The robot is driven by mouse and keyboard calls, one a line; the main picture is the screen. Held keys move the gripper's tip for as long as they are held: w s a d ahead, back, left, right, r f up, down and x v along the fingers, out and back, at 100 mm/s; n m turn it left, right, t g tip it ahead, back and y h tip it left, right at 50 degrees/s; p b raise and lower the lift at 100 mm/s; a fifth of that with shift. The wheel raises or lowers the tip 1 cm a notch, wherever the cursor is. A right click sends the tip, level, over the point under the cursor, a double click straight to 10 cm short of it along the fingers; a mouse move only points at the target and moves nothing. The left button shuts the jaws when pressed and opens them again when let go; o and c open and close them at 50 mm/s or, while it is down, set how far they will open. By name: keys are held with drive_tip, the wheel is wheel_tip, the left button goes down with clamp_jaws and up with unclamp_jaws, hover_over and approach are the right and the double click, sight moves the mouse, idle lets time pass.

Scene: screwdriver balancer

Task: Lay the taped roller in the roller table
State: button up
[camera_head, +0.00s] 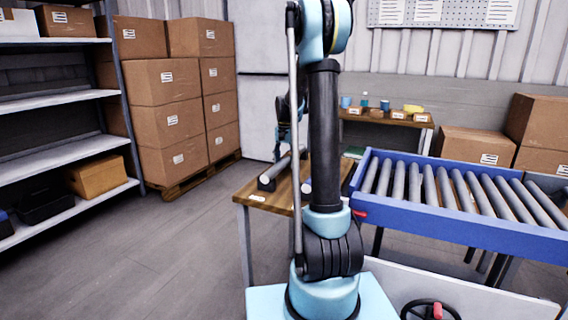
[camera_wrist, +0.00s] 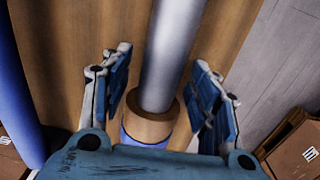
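In the wrist view a silver roller (camera_wrist: 168,50) runs over a wooden table, with a wider tan band (camera_wrist: 150,118) around its near part and blue below the band. I take it for the taped roller. My gripper (camera_wrist: 162,98) is open, one finger on each side of the roller, with gaps visible. In the head view, a grey roller (camera_head: 278,168) lies on the wooden table (camera_head: 252,187), and part of another shows beside my arm. The blue-framed roller table (camera_head: 480,232) carries several grey rollers at right.
Cardboard boxes (camera_head: 165,95) stand on a pallet at left, beside a metal shelf (camera_head: 60,100). More boxes (camera_head: 475,146) stand behind the roller table. A back bench (camera_head: 385,117) holds small items. A blue strip (camera_wrist: 18,100) lines the wrist view's left edge. Floor is clear at left.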

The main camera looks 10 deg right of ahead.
wheel_tip(320, 180, up, 12)
idle(0.8)
idle(0.3)
